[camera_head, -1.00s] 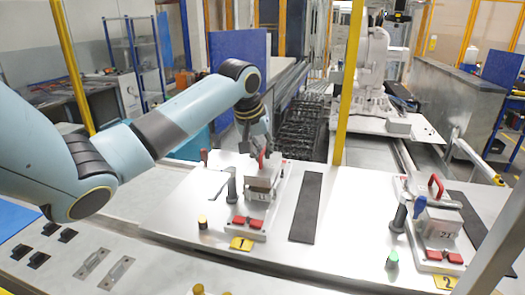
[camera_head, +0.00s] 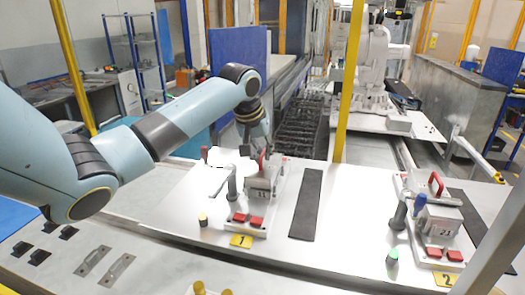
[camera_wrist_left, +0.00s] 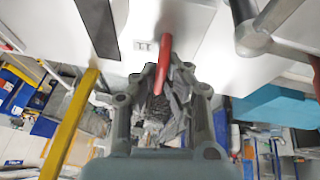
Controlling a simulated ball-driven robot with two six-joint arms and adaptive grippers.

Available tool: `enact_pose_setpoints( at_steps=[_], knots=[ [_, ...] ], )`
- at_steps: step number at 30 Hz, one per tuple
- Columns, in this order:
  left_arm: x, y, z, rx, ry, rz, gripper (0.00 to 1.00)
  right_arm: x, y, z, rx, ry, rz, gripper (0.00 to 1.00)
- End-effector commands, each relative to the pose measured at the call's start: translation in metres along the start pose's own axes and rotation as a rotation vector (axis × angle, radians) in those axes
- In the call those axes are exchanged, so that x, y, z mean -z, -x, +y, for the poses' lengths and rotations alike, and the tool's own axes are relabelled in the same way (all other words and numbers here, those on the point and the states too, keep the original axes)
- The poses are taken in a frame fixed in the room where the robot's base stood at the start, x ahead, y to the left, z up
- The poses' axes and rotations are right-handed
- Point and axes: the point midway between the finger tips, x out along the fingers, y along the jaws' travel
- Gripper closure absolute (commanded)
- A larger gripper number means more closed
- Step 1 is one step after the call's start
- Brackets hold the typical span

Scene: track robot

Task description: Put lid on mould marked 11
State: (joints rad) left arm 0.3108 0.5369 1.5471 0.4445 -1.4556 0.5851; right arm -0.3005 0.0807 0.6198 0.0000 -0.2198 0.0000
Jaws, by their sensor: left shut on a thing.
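The mould marked 11 (camera_head: 259,195) is a grey block in the fixture at station 1, in the middle of the head view. Its number also shows in the wrist view (camera_wrist_left: 143,45). My left gripper (camera_head: 261,156) points down just above the mould. In the left wrist view its fingers (camera_wrist_left: 166,78) are shut around a red handle (camera_wrist_left: 166,45). This looks like the lid's handle; my fingers hide much of it. I cannot tell whether the lid touches the mould. My right gripper is not in view.
Beside the mould stands a grey lever clamp (camera_head: 232,184); red blocks (camera_head: 247,220) sit in front. A yellow pole (camera_head: 347,90) rises behind the table. At right, station 2 holds a mould marked 23 (camera_head: 440,226) and a red handle (camera_head: 436,184). A dark strip (camera_head: 307,205) lies between stations.

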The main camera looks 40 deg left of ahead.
Motion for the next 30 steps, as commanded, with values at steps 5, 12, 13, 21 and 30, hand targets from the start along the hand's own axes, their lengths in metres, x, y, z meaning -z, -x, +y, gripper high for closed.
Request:
enact_pose_setpoints(
  at_steps=[5,12,13,21,30],
  knots=[
    [0.0007,0.0006,0.0005,-0.001,0.000,0.002,1.00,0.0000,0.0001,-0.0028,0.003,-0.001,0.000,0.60],
    [0.0005,0.0001,0.0005,-0.001,0.000,0.002,1.00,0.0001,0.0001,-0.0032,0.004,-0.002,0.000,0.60],
    [0.0003,-0.0002,0.0004,-0.001,0.000,0.002,1.00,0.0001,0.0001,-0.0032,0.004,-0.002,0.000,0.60],
    [-0.0017,-0.0048,-0.0002,-0.001,0.000,0.001,1.00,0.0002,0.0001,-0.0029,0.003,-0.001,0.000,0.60],
    [-0.0031,-0.0072,-0.0011,0.000,0.000,0.000,1.00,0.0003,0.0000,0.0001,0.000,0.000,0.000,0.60]
  ],
)
